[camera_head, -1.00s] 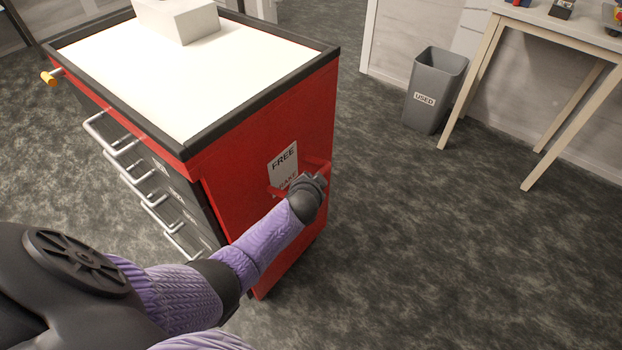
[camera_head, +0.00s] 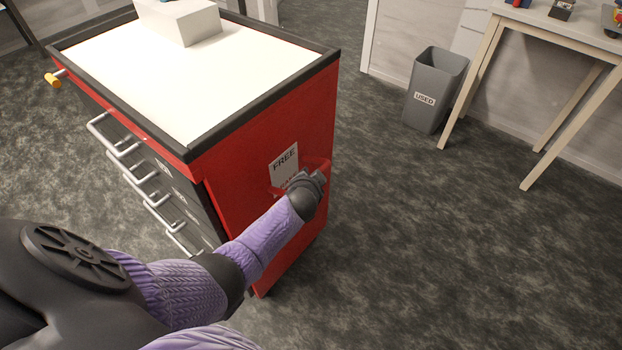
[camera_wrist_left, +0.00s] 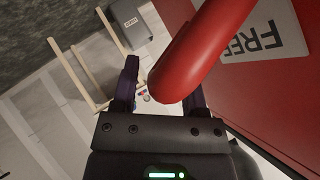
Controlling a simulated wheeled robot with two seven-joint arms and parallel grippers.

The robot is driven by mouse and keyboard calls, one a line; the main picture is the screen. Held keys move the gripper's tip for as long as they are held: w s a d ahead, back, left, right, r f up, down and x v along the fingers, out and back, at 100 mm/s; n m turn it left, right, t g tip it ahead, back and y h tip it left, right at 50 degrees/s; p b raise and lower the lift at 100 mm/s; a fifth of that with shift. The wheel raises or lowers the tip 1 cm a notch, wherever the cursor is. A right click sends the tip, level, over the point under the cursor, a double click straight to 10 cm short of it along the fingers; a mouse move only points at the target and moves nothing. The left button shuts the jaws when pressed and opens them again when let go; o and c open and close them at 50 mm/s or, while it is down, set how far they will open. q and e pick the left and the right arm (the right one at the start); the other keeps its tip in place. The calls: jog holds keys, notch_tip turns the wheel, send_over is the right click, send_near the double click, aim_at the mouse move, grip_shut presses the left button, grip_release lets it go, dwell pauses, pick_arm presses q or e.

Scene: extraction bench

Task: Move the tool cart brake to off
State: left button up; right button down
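The red tool cart (camera_head: 240,139) stands left of centre in the head view. Its red brake lever (camera_head: 319,163) is on the side panel, by a white label (camera_head: 284,160) reading FREE at the top; the lower word is partly covered. My left gripper (camera_head: 318,181) is at the lever and hides part of it. In the left wrist view the rounded red lever end (camera_wrist_left: 178,75) lies between the two dark fingers of my left gripper (camera_wrist_left: 160,95). The fingers are apart, with a gap on the left finger's side. Contact on the right side is unclear. My right gripper is not in view.
A white box (camera_head: 180,20) sits on the cart top. The cart front has several drawers with metal handles (camera_head: 125,148). A grey bin (camera_head: 435,90) marked USED stands beside a light table (camera_head: 560,22) at the right. The carpet right of the cart is clear.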

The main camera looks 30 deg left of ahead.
pick_arm(q)
jog(key=shift+s+d+r, duration=0.15)
jog(key=p+v, duration=0.6)
jog(key=v, duration=0.3)
jog(key=shift+s, duration=0.25)
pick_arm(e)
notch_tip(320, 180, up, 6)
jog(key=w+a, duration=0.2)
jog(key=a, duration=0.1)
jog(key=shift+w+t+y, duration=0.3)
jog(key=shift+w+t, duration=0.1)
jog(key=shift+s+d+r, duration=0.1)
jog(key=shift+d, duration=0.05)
